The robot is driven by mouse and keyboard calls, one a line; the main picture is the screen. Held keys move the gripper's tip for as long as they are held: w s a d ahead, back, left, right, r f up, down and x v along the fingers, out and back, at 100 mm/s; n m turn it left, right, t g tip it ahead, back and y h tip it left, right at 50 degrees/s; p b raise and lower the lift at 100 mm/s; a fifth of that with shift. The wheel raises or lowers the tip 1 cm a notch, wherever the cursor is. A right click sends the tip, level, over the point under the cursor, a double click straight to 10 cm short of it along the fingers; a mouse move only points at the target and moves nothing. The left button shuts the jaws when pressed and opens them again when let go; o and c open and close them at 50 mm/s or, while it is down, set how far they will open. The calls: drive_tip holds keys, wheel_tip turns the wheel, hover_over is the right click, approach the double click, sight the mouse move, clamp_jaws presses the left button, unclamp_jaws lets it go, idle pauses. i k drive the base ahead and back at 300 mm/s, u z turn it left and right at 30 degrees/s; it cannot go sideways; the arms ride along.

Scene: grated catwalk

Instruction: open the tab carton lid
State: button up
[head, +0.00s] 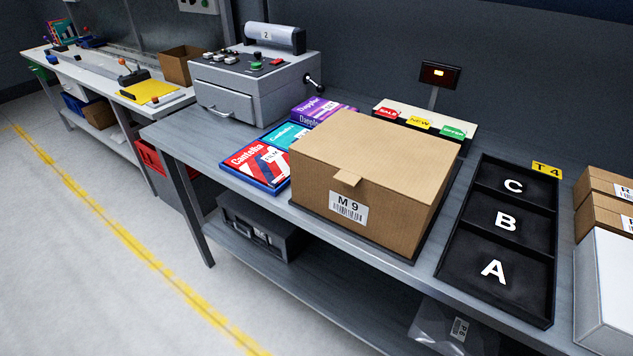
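The tab carton (400,214) is a brown cardboard box on the grey table, standing on a thin dark mat. Its flat lid (385,148) is shut. A small tab (348,178) sticks out from the middle of the lid's front edge. Below the tab is a white label (348,208) reading M 9 with a barcode. The inside of the carton is hidden. My gripper is not in view.
A black tray (455,275) marked A, B, C lies right of the carton. Flat boxes, one red and blue (255,165), lie on its left. A grey machine (250,85) stands behind them. Brown and white boxes (605,285) stand at far right.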

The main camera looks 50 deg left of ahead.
sight(409, 162)
drive_tip(key=u, duration=3.6)
drive_tip(key=k, duration=1.15)
drive_tip(key=z, duration=1.35)
drive_tip(key=i, duration=0.5)
drive_tip(key=z, duration=0.05)
